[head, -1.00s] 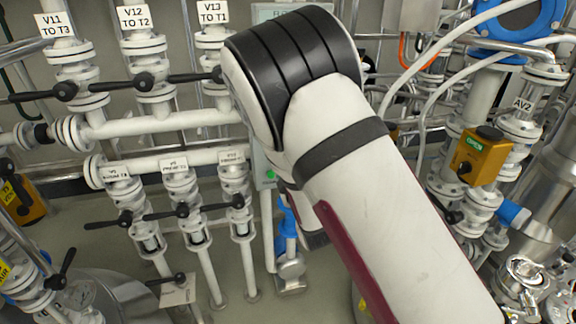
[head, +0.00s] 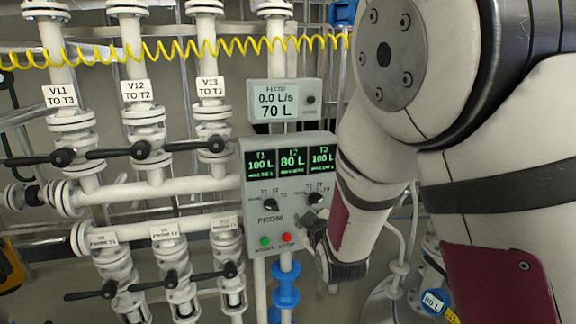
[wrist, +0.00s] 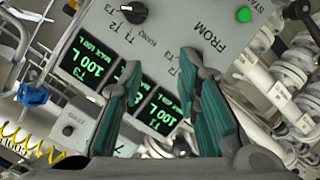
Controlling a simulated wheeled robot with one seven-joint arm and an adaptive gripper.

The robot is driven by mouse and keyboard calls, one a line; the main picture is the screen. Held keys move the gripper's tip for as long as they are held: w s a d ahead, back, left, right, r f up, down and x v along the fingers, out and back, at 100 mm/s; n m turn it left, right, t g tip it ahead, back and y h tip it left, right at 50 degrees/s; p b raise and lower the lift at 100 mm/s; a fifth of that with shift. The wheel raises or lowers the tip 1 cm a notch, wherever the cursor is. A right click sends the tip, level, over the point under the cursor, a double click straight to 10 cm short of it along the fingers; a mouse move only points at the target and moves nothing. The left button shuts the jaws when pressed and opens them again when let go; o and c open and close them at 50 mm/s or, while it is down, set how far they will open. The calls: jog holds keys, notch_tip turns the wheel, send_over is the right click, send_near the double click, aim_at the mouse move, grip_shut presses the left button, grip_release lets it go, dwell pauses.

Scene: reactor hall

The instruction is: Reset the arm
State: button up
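My gripper (head: 314,224) is in front of the lower right of the grey control panel (head: 250,190) in the head view, partly covering its right-hand knob area. In the wrist view my gripper (wrist: 163,70) has its two teal-padded fingers apart, with nothing between them. The panel also shows there, upside down and tilted (wrist: 85,25). Its screens (head: 291,161) read 100 L, 80 L and 100 L. A black FROM knob (head: 269,203), a green start button (head: 264,242) and a red stop button (head: 287,238) show. I cannot tell whether the gripper touches the panel.
A flow meter (head: 274,101) above reads 0.0 L/s and 70 L. White pipes with black-handled valves labelled V11 (head: 59,97), V12 (head: 136,91) and V13 (head: 210,90) stand left. A yellow coiled cable (head: 180,48) crosses above. A blue-fitted pipe (head: 285,297) runs below the panel.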

jog(key=s+d+r+m+g, duration=0.3)
jog(key=s+d+r, duration=0.2)
jog(key=s, duration=0.3)
jog(key=s+d+r+m+g, duration=0.2)
jog(key=s+d+r+m, duration=0.15)
jog(key=s, duration=0.35)
jog(key=s+d+r+m+g+h, duration=0.1)
jog(key=s+d+g, duration=0.1)
jog(key=s, duration=0.8)
jog(key=s+d+r+m+g+h, duration=0.1)
jog(key=s+d+m, duration=0.1)
jog(key=s, duration=0.8)
jog(key=shift+s+d+r+g, duration=0.2)
jog(key=shift+d+r+g, duration=0.15)
jog(key=shift+d, duration=0.3)
jog(key=shift+w, duration=0.1)
